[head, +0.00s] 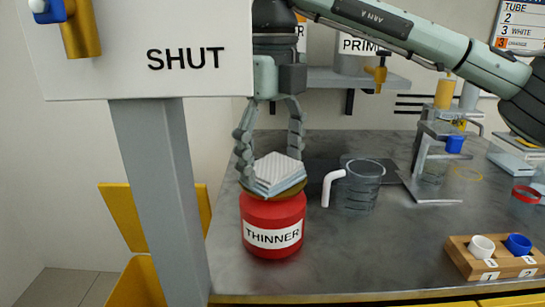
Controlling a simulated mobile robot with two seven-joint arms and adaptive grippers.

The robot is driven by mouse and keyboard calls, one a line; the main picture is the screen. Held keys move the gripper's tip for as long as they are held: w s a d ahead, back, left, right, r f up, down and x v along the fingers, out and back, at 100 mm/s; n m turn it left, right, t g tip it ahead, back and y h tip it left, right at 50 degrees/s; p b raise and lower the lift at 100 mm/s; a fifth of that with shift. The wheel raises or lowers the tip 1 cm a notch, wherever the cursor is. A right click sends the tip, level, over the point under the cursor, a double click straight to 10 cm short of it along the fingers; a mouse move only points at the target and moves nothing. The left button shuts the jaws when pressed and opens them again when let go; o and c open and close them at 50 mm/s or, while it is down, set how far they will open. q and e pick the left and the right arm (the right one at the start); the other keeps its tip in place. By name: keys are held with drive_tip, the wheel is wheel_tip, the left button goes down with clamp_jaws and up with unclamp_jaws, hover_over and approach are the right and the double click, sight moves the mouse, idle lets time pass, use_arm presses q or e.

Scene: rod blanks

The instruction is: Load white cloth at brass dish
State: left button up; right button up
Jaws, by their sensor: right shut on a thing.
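The white cloth (278,170) is a thick folded pad with a quilted top and grey-blue layered edges. My right gripper (270,155) comes down from above with its two fingers on either side of the cloth, shut on it. The brass dish (291,193) shows only as a thin rim under the cloth, on top of the red can (272,220) labelled THINNER. The cloth is over the dish and looks close to or touching it; I cannot tell if it presses down. My left gripper is out of view.
A white panel marked SHUT (150,60) on a grey post (160,180) stands close at left. A clear jug (363,187) with a white handle is right of the can. A wooden block (490,262) with two cups is front right. The grey bench between is clear.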

sight(273, 167)
drive_tip(key=shift+r+p, duration=1.75)
drive_tip(key=shift+r, duration=0.65)
drive_tip(key=shift+r+p, duration=0.45)
drive_tip(key=shift+r, duration=0.6)
